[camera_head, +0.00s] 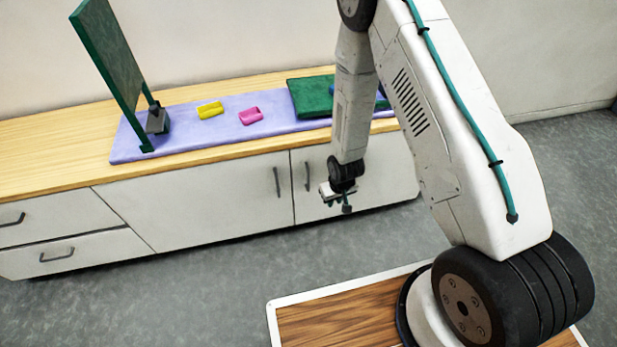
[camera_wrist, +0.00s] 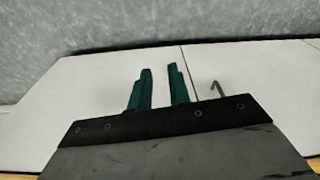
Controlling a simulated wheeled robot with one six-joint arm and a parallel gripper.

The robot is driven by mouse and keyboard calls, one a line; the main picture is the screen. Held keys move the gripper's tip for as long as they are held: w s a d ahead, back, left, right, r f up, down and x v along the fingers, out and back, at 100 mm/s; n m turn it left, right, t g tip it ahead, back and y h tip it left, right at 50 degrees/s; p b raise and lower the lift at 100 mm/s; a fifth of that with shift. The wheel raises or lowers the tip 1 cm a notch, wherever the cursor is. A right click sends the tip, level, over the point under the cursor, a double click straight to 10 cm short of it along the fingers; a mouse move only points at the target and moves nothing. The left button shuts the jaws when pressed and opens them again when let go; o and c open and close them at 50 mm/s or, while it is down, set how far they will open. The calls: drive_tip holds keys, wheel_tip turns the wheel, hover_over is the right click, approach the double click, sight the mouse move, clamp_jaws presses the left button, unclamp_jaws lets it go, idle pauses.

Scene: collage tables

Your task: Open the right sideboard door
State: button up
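The sideboard's right door (camera_head: 384,178) is a pale panel and looks shut. Its dark upright handle (camera_head: 307,176) is near the door's left edge. My gripper (camera_head: 338,200) is in front of this door, slightly right of and below the handle in the head view. In the wrist view the picture is upside down, and the right door (camera_wrist: 85,95) fills the left part. There my gripper's two green fingers (camera_wrist: 160,90) stand apart with a gap between them, and I see nothing held. I cannot make out the right door's handle in the wrist view.
The left door (camera_head: 205,200) has its own handle (camera_head: 277,182), also visible in the wrist view (camera_wrist: 217,88). Drawers (camera_head: 70,255) are further left. On top are a purple mat (camera_head: 190,140), a green upright panel (camera_head: 110,60), and yellow (camera_head: 210,110) and pink (camera_head: 251,115) pieces. Grey floor in front is clear.

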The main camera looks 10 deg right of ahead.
wheel_tip(320, 180, down, 8)
drive_tip(key=a+t, duration=0.1)
drive_tip(key=t, duration=0.1)
drive_tip(key=t+y, duration=0.2)
drive_tip(key=t, duration=0.8)
approach(309, 178)
drive_tip(key=w, duration=0.3)
drive_tip(key=x, duration=0.7)
drive_tip(key=shift+w+a+f, duration=0.15)
drive_tip(key=shift+a+f, duration=0.1)
drive_tip(key=shift+f, duration=0.25)
drive_tip(key=shift+c, duration=0.3)
clamp_jaws()
